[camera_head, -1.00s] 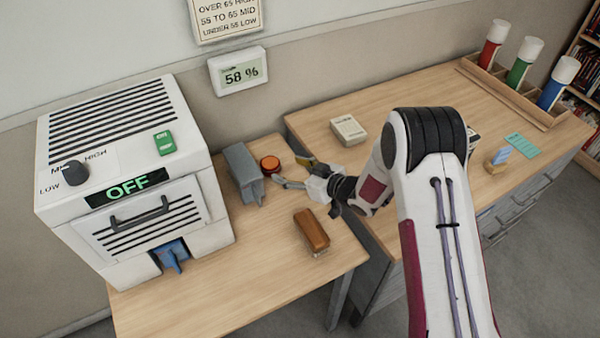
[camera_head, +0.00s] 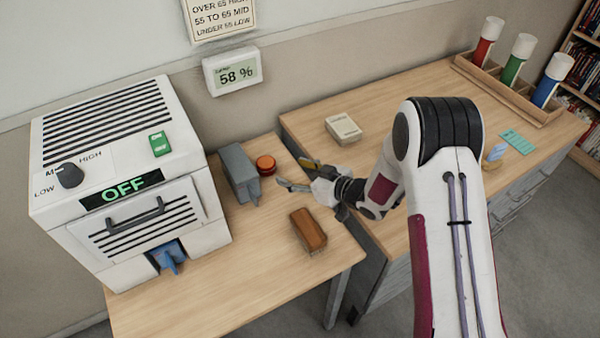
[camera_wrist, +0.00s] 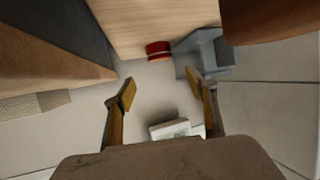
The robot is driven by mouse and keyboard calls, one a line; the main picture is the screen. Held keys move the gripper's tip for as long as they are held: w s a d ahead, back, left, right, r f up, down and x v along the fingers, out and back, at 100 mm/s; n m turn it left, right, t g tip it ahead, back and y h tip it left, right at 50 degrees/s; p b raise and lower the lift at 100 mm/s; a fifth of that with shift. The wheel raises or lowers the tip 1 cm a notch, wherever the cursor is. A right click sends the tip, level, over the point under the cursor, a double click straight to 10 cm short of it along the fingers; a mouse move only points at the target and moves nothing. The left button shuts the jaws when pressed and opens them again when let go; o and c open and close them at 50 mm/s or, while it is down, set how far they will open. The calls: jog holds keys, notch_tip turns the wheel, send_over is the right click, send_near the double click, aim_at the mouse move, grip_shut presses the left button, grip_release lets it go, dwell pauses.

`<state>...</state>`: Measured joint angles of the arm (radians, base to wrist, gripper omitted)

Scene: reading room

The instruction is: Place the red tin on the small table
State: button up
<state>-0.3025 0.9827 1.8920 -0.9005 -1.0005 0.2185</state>
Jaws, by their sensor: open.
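The red tin (camera_head: 266,165) is a short round tin standing on the small table (camera_head: 240,285) near its back edge, beside a grey block-like object (camera_head: 240,173). In the wrist view the red tin (camera_wrist: 158,50) shows beyond the fingertips, close to the grey object (camera_wrist: 205,52). My gripper (camera_head: 296,174) is open and empty, just right of the tin and apart from it. The wrist view shows its two fingers (camera_wrist: 160,82) spread with nothing between them.
A large white machine reading OFF (camera_head: 125,195) fills the table's left side. A brown block-like object (camera_head: 308,230) lies near the right edge. A desk (camera_head: 400,110) stands to the right, with a pale box (camera_head: 343,129) on it. The table's front middle is clear.

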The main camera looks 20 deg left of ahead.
jog(key=shift+r, duration=0.1)
jog(key=w+d+r+m+t+h, duration=0.2)
jog(key=d+r+h, duration=0.2)
jog(key=d+r, duration=0.6)
jog(key=w+d+r+m+t+h, duration=0.2)
jog(key=d+r+m+h, duration=0.15)
jog(key=d+r, duration=0.55)
jog(key=s+d+r+m+h, duration=0.35)
jog(key=s+d+r, duration=0.45)
jog(key=s+d, duration=0.3)
jog(key=s+d+m+g, duration=0.1)
jog(key=s+d+g, duration=0.1)
jog(key=s, duration=1.1)
jog(key=s+d+r+m+g+h, duration=0.1)
jog(key=s+d, duration=0.3)
jog(key=s, duration=1)
jog(key=shift+r+m+g, duration=0.25)
jog(key=shift+m+g, duration=0.45)
jog(key=shift+m, duration=0.1)
